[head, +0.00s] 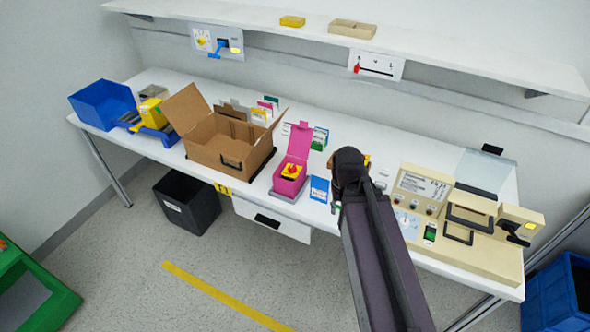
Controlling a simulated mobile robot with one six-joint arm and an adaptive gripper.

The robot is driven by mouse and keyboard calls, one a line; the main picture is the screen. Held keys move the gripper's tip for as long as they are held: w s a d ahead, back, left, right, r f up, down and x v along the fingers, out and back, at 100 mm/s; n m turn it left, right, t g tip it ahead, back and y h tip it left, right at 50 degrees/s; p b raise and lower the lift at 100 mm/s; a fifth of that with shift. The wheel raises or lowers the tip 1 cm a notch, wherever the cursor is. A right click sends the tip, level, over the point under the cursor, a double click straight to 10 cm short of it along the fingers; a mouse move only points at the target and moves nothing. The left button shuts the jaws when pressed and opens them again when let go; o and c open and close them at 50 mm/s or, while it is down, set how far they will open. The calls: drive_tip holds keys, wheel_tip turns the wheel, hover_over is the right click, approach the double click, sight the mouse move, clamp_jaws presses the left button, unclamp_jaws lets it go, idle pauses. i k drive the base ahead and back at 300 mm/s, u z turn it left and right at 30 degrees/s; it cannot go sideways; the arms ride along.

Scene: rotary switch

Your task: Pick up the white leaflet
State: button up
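I cannot clearly make out a separate white leaflet. A small blue-and-white packet (319,190) stands near the front edge of the white table, just left of my arm. A pale sheet or panel with a dial-like print (407,222) lies right of my arm, in front of the beige machine. My dark arm reaches up from the bottom over the table, and its end is around the table's middle. The fingers of my gripper are mostly hidden behind the arm, so whether it is open or holds anything does not show. The table behind the arm is also covered.
The white table (375,140) carries a blue bin (103,105), an open cardboard box (228,150), a pink box with a yellow-and-red switch (291,172) and the beige machine (424,188). A shelf (450,55) runs above. A black bin (187,203) stands on the floor.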

sight(316, 138)
drive_tip(key=k, duration=1.35)
drive_tip(key=z, duration=0.3)
drive_tip(key=i, duration=1.95)
drive_tip(key=u, duration=0.5)
